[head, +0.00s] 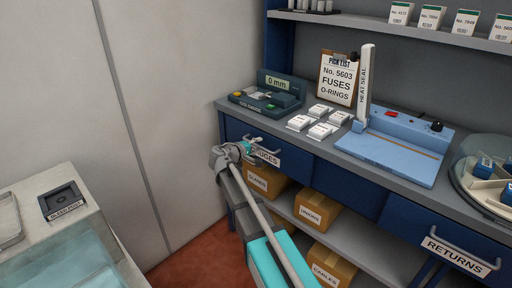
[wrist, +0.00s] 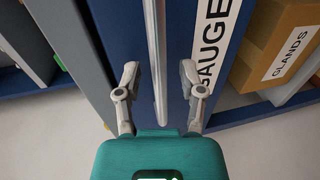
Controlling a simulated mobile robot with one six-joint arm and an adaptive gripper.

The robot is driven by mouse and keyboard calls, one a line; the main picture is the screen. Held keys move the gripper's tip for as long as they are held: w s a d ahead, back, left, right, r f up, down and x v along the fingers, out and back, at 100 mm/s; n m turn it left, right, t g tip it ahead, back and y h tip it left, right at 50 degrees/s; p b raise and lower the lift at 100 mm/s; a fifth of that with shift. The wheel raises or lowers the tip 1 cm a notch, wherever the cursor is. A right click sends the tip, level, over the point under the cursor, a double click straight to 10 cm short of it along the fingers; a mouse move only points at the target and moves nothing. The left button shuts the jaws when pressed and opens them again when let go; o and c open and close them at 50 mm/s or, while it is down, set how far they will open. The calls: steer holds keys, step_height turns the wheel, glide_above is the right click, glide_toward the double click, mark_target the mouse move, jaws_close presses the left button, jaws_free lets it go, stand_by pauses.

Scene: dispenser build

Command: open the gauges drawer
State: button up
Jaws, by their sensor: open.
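The gauges drawer (head: 296,164) is a dark blue front under the left part of the grey counter, and it looks shut. Its white label (head: 268,157) is partly hidden by my gripper (head: 246,148) in the head view; in the wrist view the label (wrist: 212,40) reads "GAUGE". The drawer's grey bar handle (wrist: 159,70) runs between the two fingers of my gripper (wrist: 159,72) in the wrist view. The fingers are open, one on each side of the bar, with a gap showing on both sides.
Cardboard boxes, including the glands box (wrist: 285,45), stand on the shelf below the drawer. The counter (head: 350,150) holds a gauge device (head: 268,95), white packets and a blue heat sealer (head: 395,145). The returns drawer (head: 440,240) is at right. A pale wall (head: 170,90) is close at left.

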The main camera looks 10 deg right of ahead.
steer(key=shift+c, duration=0.2)
jaws_close()
steer(key=f+v, duration=0.3)
steer(key=v, duration=1.1)
steer(key=a+f+v, duration=0.1)
steer(key=f+v, duration=0.1)
steer(key=v, duration=1.2)
steer(key=shift+s+f, duration=0.35)
steer(key=shift+f, duration=0.1)
steer(key=shift+o, duration=0.2)
jaws_free()
steer(key=shift+w+a, duration=0.1)
